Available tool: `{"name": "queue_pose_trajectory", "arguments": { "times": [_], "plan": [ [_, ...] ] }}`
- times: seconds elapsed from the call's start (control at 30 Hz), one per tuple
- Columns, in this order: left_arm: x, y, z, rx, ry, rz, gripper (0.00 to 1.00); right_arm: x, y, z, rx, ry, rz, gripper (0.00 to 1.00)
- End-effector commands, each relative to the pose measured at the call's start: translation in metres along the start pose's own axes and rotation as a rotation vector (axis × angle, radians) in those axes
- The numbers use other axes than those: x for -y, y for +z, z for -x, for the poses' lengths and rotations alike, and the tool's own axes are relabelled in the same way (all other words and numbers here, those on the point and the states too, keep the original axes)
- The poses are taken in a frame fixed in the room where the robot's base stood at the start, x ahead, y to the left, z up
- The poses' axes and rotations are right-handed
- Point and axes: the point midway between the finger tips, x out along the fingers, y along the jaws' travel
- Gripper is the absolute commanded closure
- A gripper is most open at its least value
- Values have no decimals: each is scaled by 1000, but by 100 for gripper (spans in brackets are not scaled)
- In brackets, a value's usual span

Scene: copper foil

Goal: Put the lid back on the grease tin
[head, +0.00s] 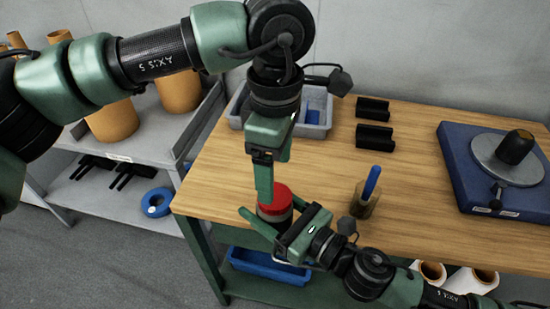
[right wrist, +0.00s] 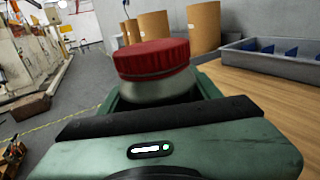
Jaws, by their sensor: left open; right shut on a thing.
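The grease tin (head: 275,217) is a short pale metal tin near the left front of the wooden table. Its red lid (head: 277,201) sits on top of it. In the right wrist view the red lid (right wrist: 153,58) covers the top of the tin (right wrist: 158,90), with a thin rim line under it. I cannot tell whether it is fully pressed down. My right gripper (head: 270,212) is shut around the tin's body from the side. My left gripper (head: 264,192) is open and points down just above or beside the lid; contact is unclear. It does not show in the right wrist view.
A grey divided bin (head: 315,130), black blocks (head: 375,137) and a cup with a blue-handled tool (head: 364,200) stand on the table (head: 330,165). A blue turntable base (head: 455,165) is at the right. A grey shelf cart (head: 150,150) is at the left.

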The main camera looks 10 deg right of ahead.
Motion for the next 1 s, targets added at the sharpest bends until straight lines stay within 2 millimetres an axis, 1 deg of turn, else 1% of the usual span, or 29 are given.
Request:
{"name": "queue_pose_trajectory", "arguments": {
  "times": [0.03,0.2,0.3,0.4,0.5,0.6,0.9,1.0],
  "plan": [
    [0,0,4,0,2,110,25,0,1,0,2,0,1,100],
    [0,0,14,0,1,481,25,0,1,0,2,0,1,100],
    [0,0,18,-1,1,654,25,0,1,0,2,0,1,100],
    [0,0,21,-1,1,778,25,0,1,0,2,0,1,100],
    [0,0,23,0,0,852,25,0,1,0,2,0,1,100],
    [0,0,23,0,0,884,25,0,1,0,2,0,1,100],
    [0,0,23,0,0,887,25,0,1,0,2,0,1,100],
    [0,0,18,-1,-1,886,25,0,1,0,2,0,1,100]
  ]
}}
